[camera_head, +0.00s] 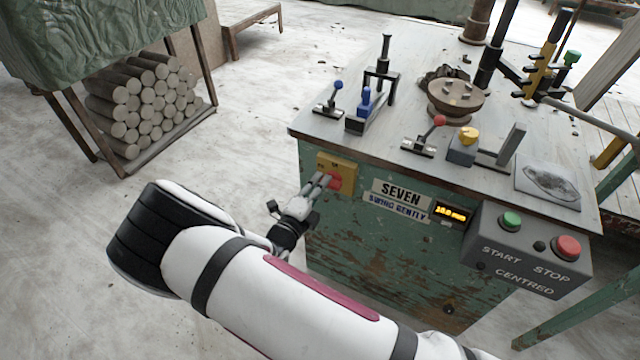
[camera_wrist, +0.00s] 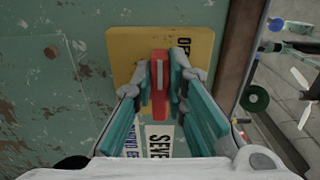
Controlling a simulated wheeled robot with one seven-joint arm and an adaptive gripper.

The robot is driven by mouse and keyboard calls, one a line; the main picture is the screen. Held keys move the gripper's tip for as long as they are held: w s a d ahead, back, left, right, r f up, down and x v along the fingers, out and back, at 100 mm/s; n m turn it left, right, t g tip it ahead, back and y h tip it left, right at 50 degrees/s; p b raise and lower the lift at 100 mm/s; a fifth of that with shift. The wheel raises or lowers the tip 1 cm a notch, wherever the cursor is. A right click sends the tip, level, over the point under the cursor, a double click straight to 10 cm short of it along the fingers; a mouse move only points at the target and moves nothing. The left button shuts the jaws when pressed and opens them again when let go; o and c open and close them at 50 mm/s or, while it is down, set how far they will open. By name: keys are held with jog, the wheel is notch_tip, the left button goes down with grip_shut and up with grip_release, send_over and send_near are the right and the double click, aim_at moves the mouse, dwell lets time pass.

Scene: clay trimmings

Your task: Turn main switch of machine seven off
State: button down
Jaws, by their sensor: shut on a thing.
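Machine seven is a green, chipped cabinet (camera_head: 385,255) with a "SEVEN / SWING GENTLY" label (camera_head: 399,197) on its front. Its main switch is a red handle (camera_head: 335,181) on a yellow plate (camera_head: 348,168) near the front's upper left corner. My gripper (camera_head: 326,182) reaches it from the left. In the wrist view, the red handle (camera_wrist: 159,80) stands between the two fingers of my gripper (camera_wrist: 165,85), which are shut on it. The yellow plate (camera_wrist: 121,50) lies behind, with lettering partly hidden by the fingers. I cannot read which position the handle points to.
A grey box (camera_head: 528,250) with green START and red STOP buttons juts from the front at right. A small lit display (camera_head: 451,213) sits beside the label. Levers and a round dish (camera_head: 457,97) stand on top. A rack of logs (camera_head: 140,105) stands left; the floor between is clear.

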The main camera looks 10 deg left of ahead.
jog(key=shift+a+f, duration=0.1)
dwell(0.4)
jog(key=c, duration=1.6)
grip_release()
jog(key=v, duration=1.2)
